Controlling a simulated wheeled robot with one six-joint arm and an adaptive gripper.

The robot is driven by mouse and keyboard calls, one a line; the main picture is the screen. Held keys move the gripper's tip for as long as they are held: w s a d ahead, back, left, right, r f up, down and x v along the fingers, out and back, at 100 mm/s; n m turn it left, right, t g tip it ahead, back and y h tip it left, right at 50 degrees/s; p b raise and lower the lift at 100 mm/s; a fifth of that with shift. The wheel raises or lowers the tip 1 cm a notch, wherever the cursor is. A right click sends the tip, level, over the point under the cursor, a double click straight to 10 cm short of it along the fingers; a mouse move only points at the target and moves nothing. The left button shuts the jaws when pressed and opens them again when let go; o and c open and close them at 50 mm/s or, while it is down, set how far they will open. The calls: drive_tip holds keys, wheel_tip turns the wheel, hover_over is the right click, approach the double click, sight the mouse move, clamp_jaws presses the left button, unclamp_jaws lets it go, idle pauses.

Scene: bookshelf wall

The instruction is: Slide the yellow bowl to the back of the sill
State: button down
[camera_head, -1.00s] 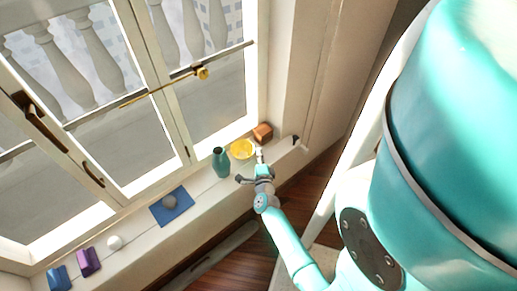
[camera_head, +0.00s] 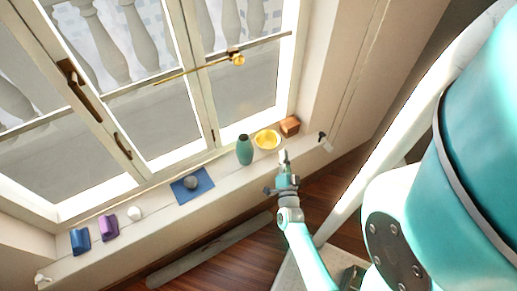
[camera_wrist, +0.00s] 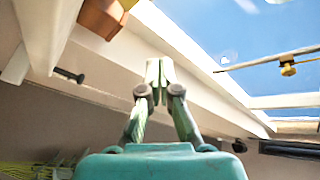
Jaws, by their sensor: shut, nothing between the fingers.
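The yellow bowl (camera_head: 267,139) stands upright on the white window sill (camera_head: 222,180), towards its window side, between a teal vase and a brown box. My gripper (camera_head: 284,157) is just on the room side of the bowl, with a small gap visible between fingertips and bowl. In the wrist view its fingers (camera_wrist: 160,72) are together and hold nothing. The bowl cannot be made out in the wrist view.
The teal vase (camera_head: 245,150) is close left of the bowl, the brown box (camera_head: 290,126) close right. Further left are a grey ball (camera_head: 191,183) on a blue mat (camera_head: 206,179), a white ball (camera_head: 135,213), a purple block (camera_head: 108,228) and a blue block (camera_head: 80,241).

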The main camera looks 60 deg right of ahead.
drive_tip(key=w+a+f+n+t+y, duration=0.1)
drive_tip(key=n+y, duration=0.2)
drive_tip(key=n, duration=0.8)
drive_tip(key=w+a+f+n+t+y, duration=0.1)
drive_tip(key=n+t+y, duration=0.1)
drive_tip(key=n, duration=0.9)
drive_tip(key=w+a+f+n+t+y, duration=0.1)
drive_tip(key=n+y, duration=0.3)
drive_tip(key=n, duration=0.7)
drive_tip(key=shift+w+f+t, duration=0.55)
drive_tip(key=shift+w+t, duration=0.05)
drive_tip(key=shift+t, duration=0.1)
drive_tip(key=shift+w+d+n, duration=0.1)
drive_tip(key=shift+w+n, duration=0.2)
drive_tip(key=shift+w, duration=0.1)
drive_tip(key=x, duration=0.9)
